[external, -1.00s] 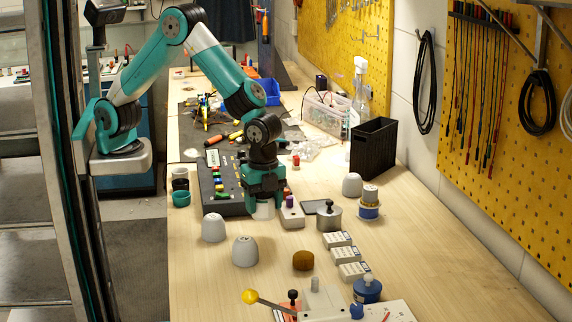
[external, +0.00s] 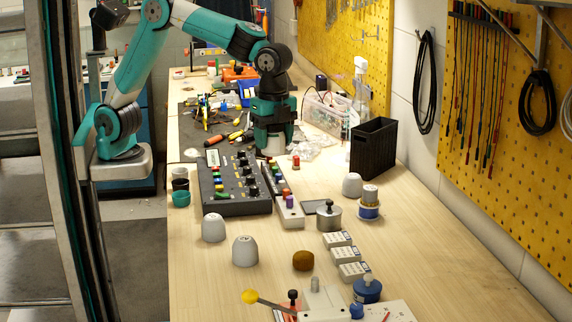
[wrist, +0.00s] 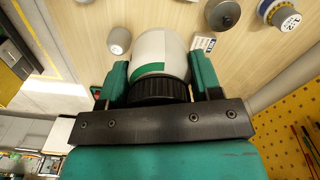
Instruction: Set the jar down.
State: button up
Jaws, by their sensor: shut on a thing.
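The jar (external: 272,147) is pale grey-white, and only its lower part shows below the jaws in the external view. In the wrist view the jar (wrist: 162,48) shows a green band and a black ribbed part nearest the palm. My gripper (external: 273,135) is shut on it, with one jaw on each side; in the wrist view the gripper (wrist: 160,80) hides the jar's near end. The jar appears upright, held up over the bench near the far end of the black control panel. The gap beneath it is hard to judge.
The black control panel (external: 232,192) lies in front of my gripper. A black bin (external: 373,150) and a clear tub (external: 325,114) stand to the right. Pale cups (external: 245,251), a metal weight (external: 328,218) and small blocks (external: 345,254) stand nearer. Bare wood lies at the front left.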

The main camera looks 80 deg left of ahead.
jog(key=w+a+n, duration=0.5)
jog(key=w+a, duration=0.4)
jog(key=w, duration=0.2)
jog(key=w+a+n, duration=0.3)
jog(key=a+n, duration=0.1)
jog(key=a, duration=0.7)
jog(key=w+a+n, duration=0.3)
jog(key=w+a, duration=0.1)
jog(key=a, duration=0.6)
jog(key=w+a+n, duration=0.3)
jog(key=a+n, duration=0.1)
jog(key=a, duration=0.7)
jog(key=f+p, duration=0.2)
jog(key=f, duration=1.8)
jog(key=shift+w+p, duration=0.2)
jog(key=shift+p, duration=0.1)
jog(key=shift+f, duration=0.2)
jog(key=o, duration=1)
jog(key=shift+r, duration=0.1)
